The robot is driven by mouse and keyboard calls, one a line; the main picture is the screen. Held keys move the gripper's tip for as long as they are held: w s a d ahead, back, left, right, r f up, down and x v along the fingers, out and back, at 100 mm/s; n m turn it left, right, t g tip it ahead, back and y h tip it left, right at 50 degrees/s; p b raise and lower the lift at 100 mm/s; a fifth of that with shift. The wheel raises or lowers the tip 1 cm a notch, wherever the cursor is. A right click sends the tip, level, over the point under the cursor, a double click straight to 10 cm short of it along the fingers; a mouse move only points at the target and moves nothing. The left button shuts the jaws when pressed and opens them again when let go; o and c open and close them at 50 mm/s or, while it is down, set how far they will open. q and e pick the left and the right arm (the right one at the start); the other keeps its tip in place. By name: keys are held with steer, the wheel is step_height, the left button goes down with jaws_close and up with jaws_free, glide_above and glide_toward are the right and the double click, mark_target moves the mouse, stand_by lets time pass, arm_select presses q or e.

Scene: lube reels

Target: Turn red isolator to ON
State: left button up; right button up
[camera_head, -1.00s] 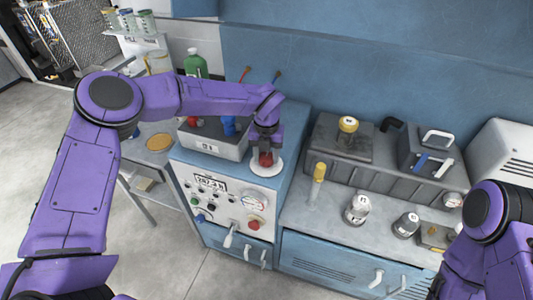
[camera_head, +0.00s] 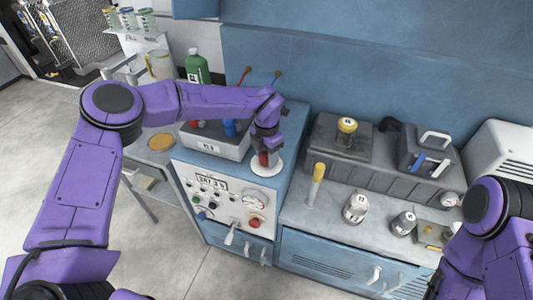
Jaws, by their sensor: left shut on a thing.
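The red isolator (camera_head: 263,159) is a red knob on a round white plate (camera_head: 271,169) at the top front corner of the blue cabinet. My left gripper (camera_head: 266,155) comes down on it from above and is shut on the knob. The wrist and fingers hide much of the knob, so its ON or OFF marking cannot be read. Only purple links of my right arm show at the right edge; its gripper is out of view.
Below the isolator, the cabinet's front panel (camera_head: 222,200) has a display, a gauge, several small knobs and a red button (camera_head: 255,223). A grey box (camera_head: 214,143) with red and blue parts stands behind left.

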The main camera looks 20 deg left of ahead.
mark_target(267, 156)
stand_by(0.5)
arm_select(q)
steer(key=o, duration=1)
steer(key=shift+o, duration=0.2)
step_height(267, 156, up, 11)
steer(key=b, duration=0.2)
steer(key=shift+f+b, duration=0.15)
steer(key=shift+b, duration=0.15)
steer(key=shift+f, duration=0.1)
